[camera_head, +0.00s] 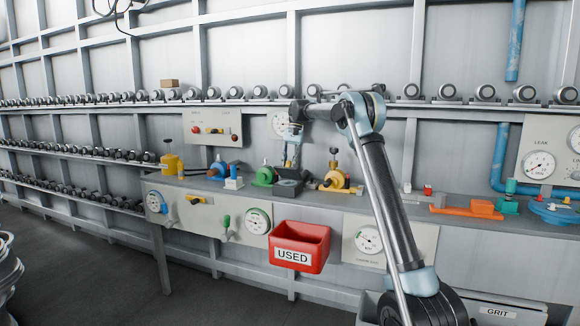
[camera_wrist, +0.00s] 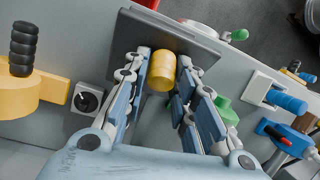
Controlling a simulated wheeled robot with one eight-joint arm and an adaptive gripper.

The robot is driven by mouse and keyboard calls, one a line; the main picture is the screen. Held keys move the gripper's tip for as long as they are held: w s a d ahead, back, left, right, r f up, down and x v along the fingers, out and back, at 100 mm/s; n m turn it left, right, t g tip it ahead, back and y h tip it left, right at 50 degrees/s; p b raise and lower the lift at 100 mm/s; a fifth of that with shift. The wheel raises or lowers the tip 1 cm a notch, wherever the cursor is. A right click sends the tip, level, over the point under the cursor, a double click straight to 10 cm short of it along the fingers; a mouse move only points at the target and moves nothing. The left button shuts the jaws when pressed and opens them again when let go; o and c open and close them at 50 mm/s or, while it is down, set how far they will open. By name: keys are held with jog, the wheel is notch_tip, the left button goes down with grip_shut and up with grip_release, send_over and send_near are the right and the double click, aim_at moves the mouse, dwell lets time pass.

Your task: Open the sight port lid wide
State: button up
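A dark grey square plate (camera_wrist: 165,30) lies just beyond my fingertips in the wrist view and looks like the sight port lid. A short yellow cylinder (camera_wrist: 162,72) stands in front of it, like a knob. My gripper (camera_wrist: 164,62) has one finger on each side of the yellow cylinder, which fills the gap between the tips with no clear space showing. In the head view my gripper (camera_head: 290,165) points down over a dark grey box (camera_head: 289,187) on the bench. The lid looks closed or nearly so; its hinge is not clear.
A yellow valve with a black handle (camera_head: 337,179) stands right of the box, and a green fitting (camera_head: 264,176) stands left. A red USED bin (camera_head: 300,247) hangs below the bench front. A gauge panel (camera_head: 282,123) is behind my gripper.

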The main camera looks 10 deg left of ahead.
jog(key=shift+o, duration=1.4)
jog(key=shift+w+f, duration=0.1)
notch_tip(320, 180, up, 10)
